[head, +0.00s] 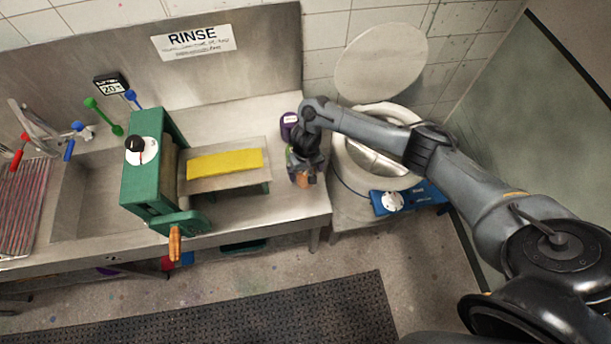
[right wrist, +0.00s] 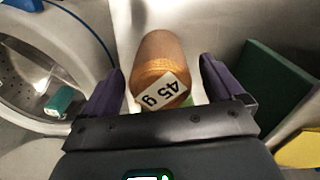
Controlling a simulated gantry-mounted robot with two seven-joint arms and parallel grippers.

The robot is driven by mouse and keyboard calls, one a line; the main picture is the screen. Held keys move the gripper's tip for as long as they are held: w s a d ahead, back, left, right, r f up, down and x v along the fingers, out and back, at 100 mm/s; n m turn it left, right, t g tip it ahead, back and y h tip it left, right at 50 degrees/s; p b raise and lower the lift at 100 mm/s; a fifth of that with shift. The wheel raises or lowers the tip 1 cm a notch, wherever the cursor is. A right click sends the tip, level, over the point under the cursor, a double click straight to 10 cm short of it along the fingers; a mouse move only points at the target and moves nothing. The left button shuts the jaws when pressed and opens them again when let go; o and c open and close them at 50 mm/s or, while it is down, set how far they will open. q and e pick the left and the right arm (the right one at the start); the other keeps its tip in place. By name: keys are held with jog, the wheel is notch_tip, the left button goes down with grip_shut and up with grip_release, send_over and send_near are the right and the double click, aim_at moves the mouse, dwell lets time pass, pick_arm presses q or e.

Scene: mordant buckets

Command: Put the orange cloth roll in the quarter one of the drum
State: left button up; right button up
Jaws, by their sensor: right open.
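The orange cloth roll (right wrist: 160,58) carries a white "45 g" tag and lies between the spread purple fingers of my right gripper (right wrist: 160,70), with gaps on both sides. In the head view my right gripper (head: 304,172) is low over the right end of the steel counter, and part of the orange roll (head: 304,180) shows below it. The drum (head: 353,181) stands right of the counter with its round lid raised. My arm crosses over its opening, and I cannot tell which quarter is one. A teal roll (right wrist: 59,102) lies inside the drum. My left gripper is out of view.
A purple-topped jar (head: 289,120) stands just behind my right gripper. Left of it are a yellow cloth (head: 225,163) on a tray and a green roller press (head: 143,185). The raised lid (head: 380,62) rises behind the drum. A blue control panel (head: 420,196) is at the drum's front.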

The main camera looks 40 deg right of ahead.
jog(key=shift+w+f, duration=0.1)
jog(key=shift+f, duration=0.75)
jog(key=c, duration=1.3)
jog(key=shift+r, duration=0.15)
